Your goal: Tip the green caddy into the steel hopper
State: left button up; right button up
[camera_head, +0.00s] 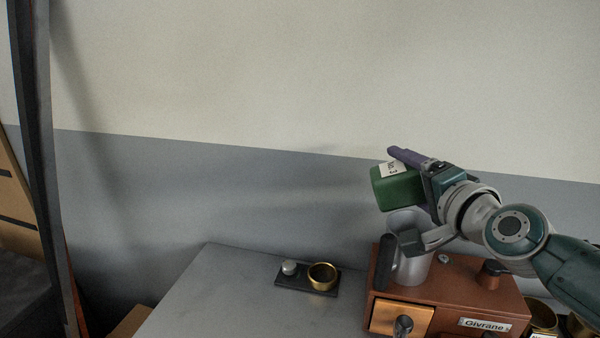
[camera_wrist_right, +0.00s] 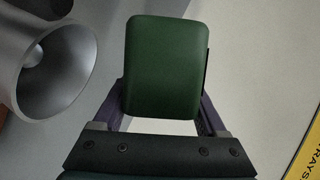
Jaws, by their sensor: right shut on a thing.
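The green caddy (camera_head: 397,190) has a white label reading "No 3". My right gripper (camera_head: 407,172) is shut on it and holds it in the air, tilted, just above the steel hopper (camera_head: 414,266). In the right wrist view the green caddy (camera_wrist_right: 167,66) sits between the two fingers, and the open mouth of the steel hopper (camera_wrist_right: 52,62) lies to its left, apart from it. The hopper stands on the copper-brown roaster (camera_head: 455,285); its top is partly hidden by my right wrist and the caddy in the head view. What is inside the caddy is hidden. My left gripper does not show.
The roaster carries a "Givrane" plate (camera_head: 485,324), a dark knob (camera_head: 490,274) and a dark handle (camera_head: 384,262). A small dark tray (camera_head: 296,284) with a brass ring (camera_head: 322,276) lies to the left. The grey table (camera_head: 225,300) is clear left of that tray. Brass containers (camera_head: 541,316) stand at lower right.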

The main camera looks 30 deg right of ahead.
jog(key=shift+s+d+f+m+t+b, duration=0.25)
jog(key=shift+m+b, duration=0.35)
jog(key=shift+b, duration=0.7)
jog(key=shift+w+f+m+t+b, duration=0.1)
jog(key=shift+f+m+t+b, duration=0.3)
jog(key=shift+b, duration=0.85)
jog(key=m+b, duration=0.2)
jog(key=b, duration=0.2)
jog(key=shift+s+d+f+m+t+b, duration=0.15)
jog(key=shift+d+f+m+t+b, duration=0.15)
jog(key=shift+m+t, duration=0.1)
jog(key=m+b, duration=0.2)
jog(key=m+t+b, duration=0.1)
jog(key=shift+s+d+r+h+b, duration=0.1)
jog(key=shift+s+d+h+b, duration=0.15)
jog(key=shift+h+b, duration=0.1)
jog(key=shift+d+r+m+b, duration=0.15)
jog(key=shift+m+b, duration=0.4)
jog(key=shift+m, duration=0.15)
jog(key=shift+r+t+h, duration=0.1)
jog(key=shift+t+h, duration=0.15)
jog(key=shift+r, duration=0.1)
